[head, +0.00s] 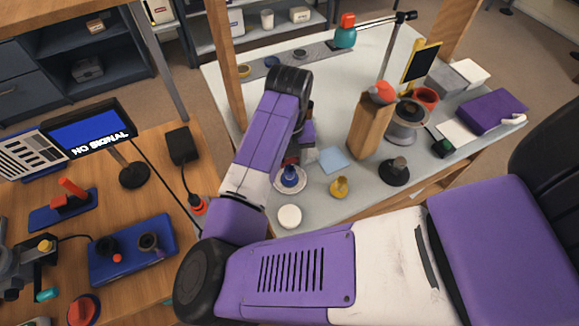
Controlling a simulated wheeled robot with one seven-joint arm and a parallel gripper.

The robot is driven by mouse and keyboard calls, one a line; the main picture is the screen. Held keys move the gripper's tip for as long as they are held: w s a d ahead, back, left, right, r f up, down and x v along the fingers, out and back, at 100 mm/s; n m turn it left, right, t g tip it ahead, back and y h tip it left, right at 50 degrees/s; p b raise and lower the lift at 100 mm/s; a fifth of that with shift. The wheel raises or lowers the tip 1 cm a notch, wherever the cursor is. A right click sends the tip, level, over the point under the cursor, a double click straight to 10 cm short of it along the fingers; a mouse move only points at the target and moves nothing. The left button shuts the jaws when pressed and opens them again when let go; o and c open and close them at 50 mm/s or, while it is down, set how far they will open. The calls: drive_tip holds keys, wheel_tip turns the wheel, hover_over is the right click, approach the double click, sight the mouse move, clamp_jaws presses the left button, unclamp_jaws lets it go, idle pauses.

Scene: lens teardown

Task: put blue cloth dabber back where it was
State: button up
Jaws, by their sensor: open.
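A small dark-blue rounded piece, which looks like the blue cloth dabber (290,176), sits on a round white dish (279,187) on the pale bench. My gripper (308,155) points down just beyond and to the right of the dish. It is partly hidden by my purple forearm. The jaws are open, and I see nothing held in them. Whether they touch anything is too small to tell.
A light-blue square (334,160) lies right of my gripper. A yellow piece (339,187), a dark round stand (395,174) and a white disc (290,216) are nearby. A tall wooden block (369,128) stands behind. A wooden post (233,100) rises at the left.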

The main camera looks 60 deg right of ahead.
wheel_tip(320, 180, up, 9)
drive_tip(key=s+d+r+n+h, duration=0.1)
drive_tip(key=d+r+n+h, duration=0.2)
drive_tip(key=d, duration=0.5)
drive_tip(key=s+d+r+n+h, duration=0.25)
drive_tip(key=d+h, duration=0.25)
drive_tip(key=d, duration=0.4)
drive_tip(key=w+d+r+n+t+h, duration=0.2)
drive_tip(key=r+n+t+h, duration=0.15)
drive_tip(key=n, duration=0.35)
drive_tip(key=w+d+r+n+t+h, duration=0.2)
drive_tip(key=w+r+n+h, duration=0.15)
drive_tip(key=n, duration=0.45)
drive_tip(key=n+t+y, duration=0.9)
drive_tip(key=n, duration=1.1)
hover_over(290, 168)
wheel_tip(290, 168, down, 9)
drive_tip(key=s+a+f+n+y, duration=0.1)
drive_tip(key=s+a+n+y, duration=0.5)
drive_tip(key=s+a, duration=1.2)
drive_tip(key=shift+s+a+f+b, duration=0.25)
drive_tip(key=shift+a+f+b, duration=0.05)
drive_tip(key=shift+a, duration=0.15)
